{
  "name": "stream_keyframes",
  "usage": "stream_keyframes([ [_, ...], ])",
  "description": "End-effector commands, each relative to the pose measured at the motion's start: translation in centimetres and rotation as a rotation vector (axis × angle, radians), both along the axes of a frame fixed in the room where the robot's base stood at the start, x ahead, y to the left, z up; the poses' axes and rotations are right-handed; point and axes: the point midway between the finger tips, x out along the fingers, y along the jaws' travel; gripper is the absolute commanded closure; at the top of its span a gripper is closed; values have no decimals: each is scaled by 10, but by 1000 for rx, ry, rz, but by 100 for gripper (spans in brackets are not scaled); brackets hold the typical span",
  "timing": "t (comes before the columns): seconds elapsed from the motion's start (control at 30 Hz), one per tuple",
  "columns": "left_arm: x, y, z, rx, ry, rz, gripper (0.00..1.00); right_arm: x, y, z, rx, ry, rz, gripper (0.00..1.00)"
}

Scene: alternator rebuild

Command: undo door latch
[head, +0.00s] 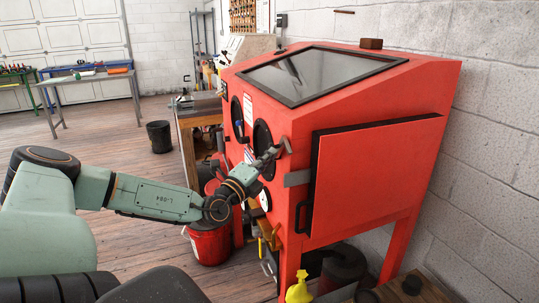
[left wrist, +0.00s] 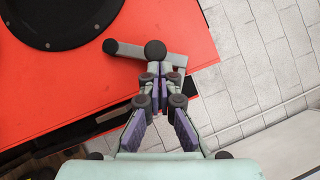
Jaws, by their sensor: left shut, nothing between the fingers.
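The red cabinet (head: 375,95) has a side door (head: 375,175), which looks closed, with a dark handle at its front edge. A grey latch bar (left wrist: 135,50) with a dark round pivot and a dark round end lies near the cabinet's red corner in the left wrist view. It also shows as a small grey piece (head: 287,146) in the head view. My left gripper (left wrist: 164,72) is shut and empty, its fingertips right at the bar by the pivot. I cannot tell whether they touch it. It also shows in the head view (head: 270,157). My right gripper is not in view.
A grey plate (head: 297,178) sits at the door's front edge. A red bucket (head: 210,242) stands below the cabinet front, and a yellow bottle (head: 299,288) near its leg. A block wall (head: 495,130) runs close along the right. The wooden floor at left is open.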

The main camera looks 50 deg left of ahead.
Motion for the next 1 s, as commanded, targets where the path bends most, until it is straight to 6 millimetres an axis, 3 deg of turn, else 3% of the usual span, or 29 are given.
stream_keyframes([
  [0.5,6,18,17,-5,7,9,100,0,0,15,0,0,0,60],
  [1.0,8,23,21,-6,7,9,100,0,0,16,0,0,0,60],
])
